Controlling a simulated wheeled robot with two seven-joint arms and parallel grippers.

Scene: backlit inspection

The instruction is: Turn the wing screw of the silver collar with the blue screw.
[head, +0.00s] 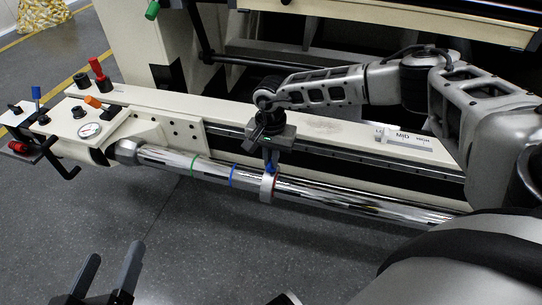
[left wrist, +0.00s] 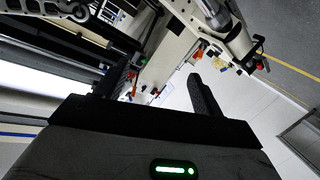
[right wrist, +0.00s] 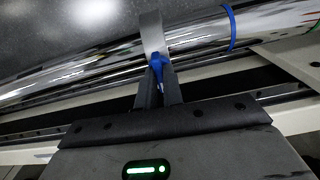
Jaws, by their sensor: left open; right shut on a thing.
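The silver collar (head: 267,188) sits around the chrome bar (head: 330,196) in the head view. It also shows in the right wrist view as a silver band (right wrist: 152,34). Its blue wing screw (right wrist: 157,66) stands out from the collar toward my right gripper. My right gripper (head: 270,157) is shut on the blue screw, its two fingers on either side of it in the right wrist view (right wrist: 159,88). My left gripper (head: 106,270) is open and empty over the floor at the lower left, apart from the bar. Its fingers also show in the left wrist view (left wrist: 152,92).
A green ring (head: 194,164) and a blue ring (head: 232,175) mark the bar left of the collar. A panel with a gauge (head: 89,130), levers and knobs stands at the left end. A MID label block (head: 404,138) lies on the rail. Floor (head: 190,240) in front is clear.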

